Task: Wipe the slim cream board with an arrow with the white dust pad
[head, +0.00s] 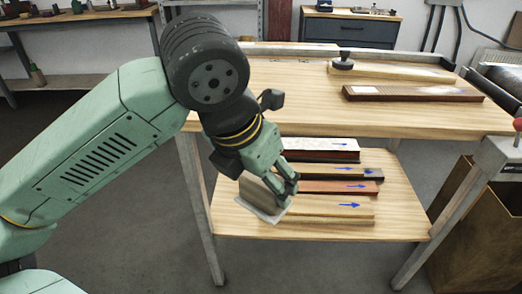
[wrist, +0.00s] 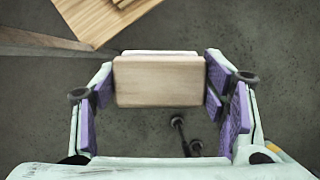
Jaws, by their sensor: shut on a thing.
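The white dust pad (head: 262,212) has a wooden block on its back and a white underside. My gripper (head: 284,184) is shut on it at the left front of the lower shelf. In the wrist view, the pad's wooden back (wrist: 158,82) sits between the purple-lined fingers of my gripper (wrist: 160,95). A pale cream board with a blue arrow (head: 335,213) lies frontmost on the lower shelf, its left end hidden behind the pad and gripper. The pad is by that left end; I cannot tell whether they touch.
Behind it on the lower shelf (head: 400,222) lie a red board (head: 340,187), a dark-edged board (head: 338,172) and a white-topped red board (head: 318,150), with arrows. The worktop (head: 290,100) above holds a red-brown board (head: 412,93) and a pale board (head: 395,72) beside a dark knob (head: 344,62).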

